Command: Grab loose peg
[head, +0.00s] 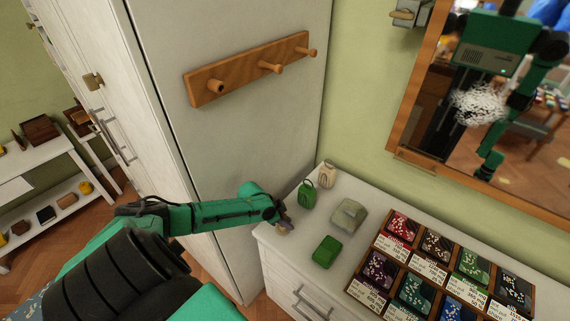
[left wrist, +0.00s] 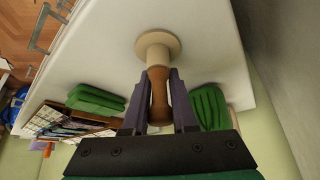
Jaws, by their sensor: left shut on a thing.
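My left gripper (head: 284,224) is at the near left corner of the white dresser top. In the left wrist view its two dark fingers (left wrist: 159,88) are shut on a peg (left wrist: 158,70). The peg has a brown wooden shaft and a pale round flange at its far end. I cannot tell whether the flange touches the dresser top. In the head view the peg is mostly hidden by the gripper. A wooden rack (head: 240,80) with three pegs is fixed on the white cabinet side. My right gripper is not in view.
On the dresser (head: 285,262) stand a green bag (head: 307,194), a cream bag (head: 327,175), a grey-green bag (head: 348,215) and another green bag (head: 326,251). A tray (head: 381,235) of colored packs lies to the right. A wood-framed mirror (head: 405,120) hangs above.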

